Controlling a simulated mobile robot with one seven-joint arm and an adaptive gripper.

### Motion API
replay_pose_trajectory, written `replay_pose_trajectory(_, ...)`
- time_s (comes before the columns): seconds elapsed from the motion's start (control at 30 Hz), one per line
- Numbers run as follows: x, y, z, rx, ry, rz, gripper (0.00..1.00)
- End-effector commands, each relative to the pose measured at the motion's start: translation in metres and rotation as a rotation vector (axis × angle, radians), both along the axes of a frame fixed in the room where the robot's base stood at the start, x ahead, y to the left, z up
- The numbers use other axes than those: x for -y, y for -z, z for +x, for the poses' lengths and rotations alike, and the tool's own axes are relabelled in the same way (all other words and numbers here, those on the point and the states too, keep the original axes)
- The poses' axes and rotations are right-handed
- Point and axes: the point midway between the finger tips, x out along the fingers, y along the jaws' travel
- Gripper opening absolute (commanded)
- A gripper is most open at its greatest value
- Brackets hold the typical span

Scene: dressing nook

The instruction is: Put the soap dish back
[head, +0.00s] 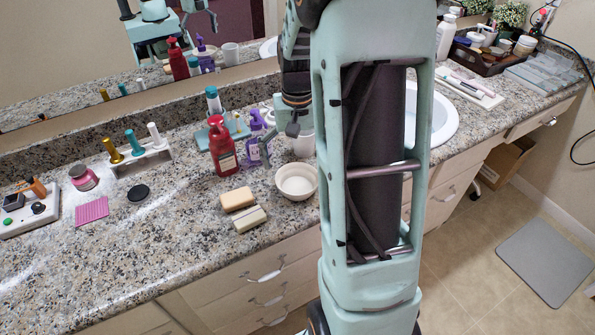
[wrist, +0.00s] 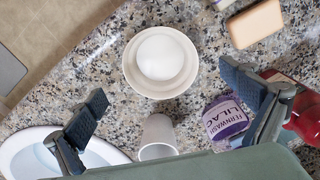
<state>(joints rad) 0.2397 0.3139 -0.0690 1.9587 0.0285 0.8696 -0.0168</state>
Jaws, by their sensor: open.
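A round, cream-white dish (head: 297,181), the thing that looks most like the soap dish, stands upright on the granite counter near its front edge. In the wrist view the dish (wrist: 131,68) shows from above with a pale round middle; I cannot tell if that is its bare inside. A tan soap bar (head: 237,199) and a paler bar (head: 250,218) lie left of it on the counter. My gripper (wrist: 166,100) is open and empty, its fingers spread wide above the counter, with the dish ahead between them. In the head view my arm partly hides the gripper.
A red pump bottle (head: 223,146), a purple bottle (head: 255,140) and a white cup (head: 303,144) stand close behind the dish. The sink (head: 438,120) is to the right. A peg stand (head: 142,161) and black disc (head: 138,193) are left.

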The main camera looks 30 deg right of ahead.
Motion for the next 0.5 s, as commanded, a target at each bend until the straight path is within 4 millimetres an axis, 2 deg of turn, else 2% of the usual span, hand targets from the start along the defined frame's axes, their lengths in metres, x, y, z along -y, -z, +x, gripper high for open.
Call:
replay_pose_trajectory(0.03, 0.000, -0.014, 0.001, 0.005, 0.000, -0.002, 0.98)
replay_pose_trajectory(0.2, 0.000, -0.041, 0.001, 0.003, 0.000, -0.001, 0.98)
replay_pose_trajectory(0.33, 0.000, -0.051, 0.000, 0.000, 0.001, 0.000, 0.98)
replay_pose_trajectory(0.5, 0.000, -0.054, 0.000, 0.000, 0.001, 0.000, 0.98)
